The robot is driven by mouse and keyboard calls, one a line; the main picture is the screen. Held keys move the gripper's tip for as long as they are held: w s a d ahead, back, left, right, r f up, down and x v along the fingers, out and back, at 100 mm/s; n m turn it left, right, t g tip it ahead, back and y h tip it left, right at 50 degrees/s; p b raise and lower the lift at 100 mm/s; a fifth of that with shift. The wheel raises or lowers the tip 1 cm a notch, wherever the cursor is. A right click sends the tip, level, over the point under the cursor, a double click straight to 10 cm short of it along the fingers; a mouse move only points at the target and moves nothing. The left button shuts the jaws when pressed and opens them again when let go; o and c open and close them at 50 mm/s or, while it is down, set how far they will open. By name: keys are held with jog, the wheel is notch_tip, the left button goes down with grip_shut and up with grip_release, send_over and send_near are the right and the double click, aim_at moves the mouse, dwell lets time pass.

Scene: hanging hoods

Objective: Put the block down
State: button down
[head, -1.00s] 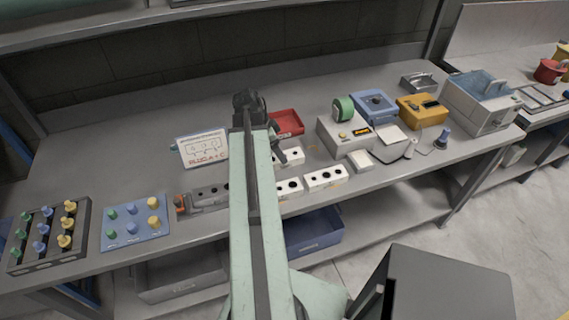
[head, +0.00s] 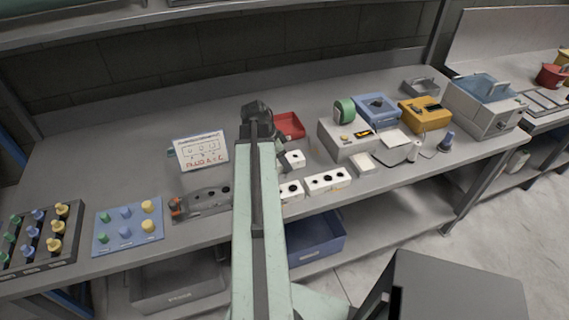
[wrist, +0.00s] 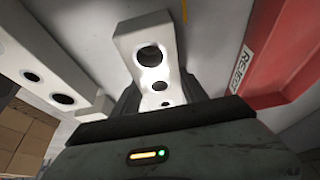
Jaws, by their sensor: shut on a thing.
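A white block with dark round holes (wrist: 127,45) stands out from between my jaws in the wrist view. My gripper (wrist: 157,90) is shut on it, with a dark finger on each side. In the head view part of this block (head: 296,158) shows just right of my arm, above the bench or on it; I cannot tell whether it touches the bench top. My arm hides the jaws there.
Two similar white blocks (head: 328,180) lie near the bench's front edge, close to the held one. A red reject tray (head: 290,124) is just behind. A grey holed fixture (head: 207,201) and a sign (head: 201,152) are to the left. A grey machine (head: 346,140) stands right.

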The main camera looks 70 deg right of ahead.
notch_tip(320, 180, up, 10)
jog(key=p, duration=1)
